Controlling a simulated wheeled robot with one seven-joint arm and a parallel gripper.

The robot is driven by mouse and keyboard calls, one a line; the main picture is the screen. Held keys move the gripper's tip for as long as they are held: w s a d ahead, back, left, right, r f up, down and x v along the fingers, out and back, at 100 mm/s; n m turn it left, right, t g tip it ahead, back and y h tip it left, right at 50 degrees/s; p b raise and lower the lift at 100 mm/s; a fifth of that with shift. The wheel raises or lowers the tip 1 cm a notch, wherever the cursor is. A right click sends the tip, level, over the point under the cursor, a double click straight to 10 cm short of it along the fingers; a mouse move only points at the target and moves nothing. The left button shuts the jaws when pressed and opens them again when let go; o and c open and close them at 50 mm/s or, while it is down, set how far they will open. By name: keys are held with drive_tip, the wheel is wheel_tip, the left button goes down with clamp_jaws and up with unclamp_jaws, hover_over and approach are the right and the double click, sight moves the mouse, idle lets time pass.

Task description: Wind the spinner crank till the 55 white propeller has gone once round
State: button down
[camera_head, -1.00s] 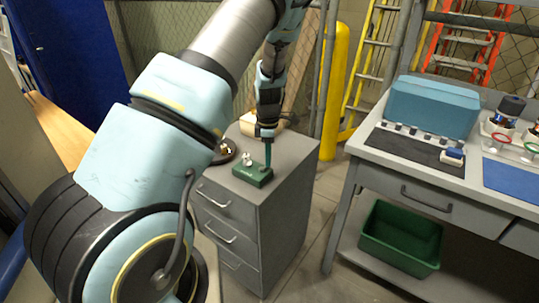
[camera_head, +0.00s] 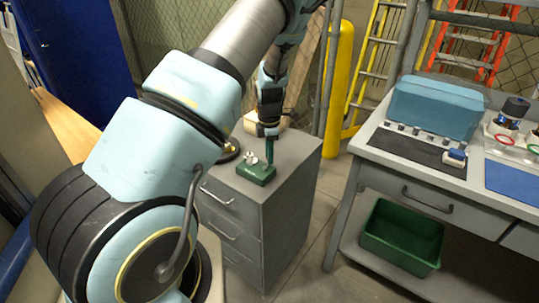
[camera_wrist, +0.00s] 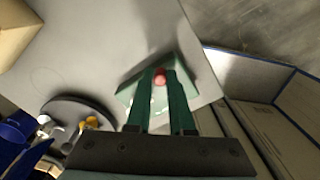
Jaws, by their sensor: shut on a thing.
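The spinner is a small green block (camera_head: 254,174) on top of the grey drawer cabinet, with a small white propeller (camera_head: 251,158) on it. My gripper (camera_head: 269,160) points down at the right side of the block. In the wrist view the green block (camera_wrist: 133,93) lies below my two green fingers (camera_wrist: 161,82), which are shut on the red crank knob (camera_wrist: 160,76). The propeller is hidden behind the fingers in the wrist view, and its marking is too small to read.
A dark round tray (camera_wrist: 75,112) with small items stands beside the spinner on the cabinet (camera_head: 300,150). A workbench with a teal case (camera_head: 437,106) is at the right, a green bin (camera_head: 402,236) beneath it. A yellow post (camera_head: 337,80) stands behind.

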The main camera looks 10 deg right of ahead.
drive_tip(key=c, duration=0.8)
unclamp_jaws()
wheel_tip(320, 180, up, 11)
drive_tip(key=b, duration=0.2)
drive_tip(key=shift+f, duration=0.1)
drive_tip(key=s+a+r+m, duration=0.3)
drive_tip(key=s+a+m, duration=0.6)
drive_tip(key=a+m, duration=0.1)
drive_tip(key=s+a+r+m+t, duration=0.1)
drive_tip(key=s+a+r+m, duration=0.3)
drive_tip(key=s+a+m, duration=0.5)
drive_tip(key=shift+a+r+m+t, duration=0.2)
drive_tip(key=shift+a+m+t, duration=0.1)
drive_tip(key=shift+a+m, duration=0.2)
